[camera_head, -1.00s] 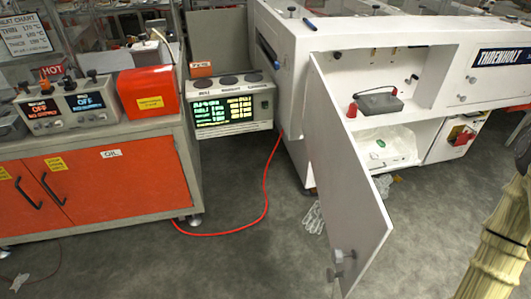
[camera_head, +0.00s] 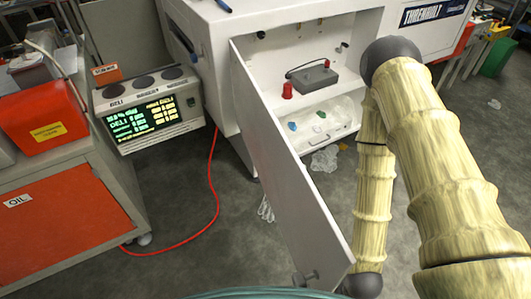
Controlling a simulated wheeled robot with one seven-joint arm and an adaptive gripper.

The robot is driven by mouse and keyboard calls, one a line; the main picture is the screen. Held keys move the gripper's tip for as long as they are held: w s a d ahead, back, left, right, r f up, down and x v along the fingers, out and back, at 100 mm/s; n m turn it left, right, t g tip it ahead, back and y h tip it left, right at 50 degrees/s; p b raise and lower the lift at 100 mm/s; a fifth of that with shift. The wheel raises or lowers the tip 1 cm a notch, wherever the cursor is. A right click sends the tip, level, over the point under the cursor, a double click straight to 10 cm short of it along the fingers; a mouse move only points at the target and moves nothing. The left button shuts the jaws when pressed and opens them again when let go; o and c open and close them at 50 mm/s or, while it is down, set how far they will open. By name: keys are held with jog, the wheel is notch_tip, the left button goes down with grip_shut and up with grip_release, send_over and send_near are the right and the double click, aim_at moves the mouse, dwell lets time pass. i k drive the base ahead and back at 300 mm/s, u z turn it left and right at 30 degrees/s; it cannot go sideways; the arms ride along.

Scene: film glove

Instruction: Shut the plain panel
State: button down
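The plain panel (camera_head: 290,175) is a white hinged door on the white machine (camera_head: 225,70). My bamboo-like arm crosses the right side of the view. Its lower part comes down close to the door's free end, and I cannot tell whether it touches.
Inside the compartment sit a grey case (camera_head: 312,75), a red object (camera_head: 287,90) and a clear bag (camera_head: 325,122). At left are a control box (camera_head: 143,108) and an orange-fronted cabinet (camera_head: 60,225). Plastic film lies on the floor.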

aim_at(313, 240)
jog(key=z, duration=1.85)
jog(key=k, duration=1.95)
jog(key=u, duration=1)
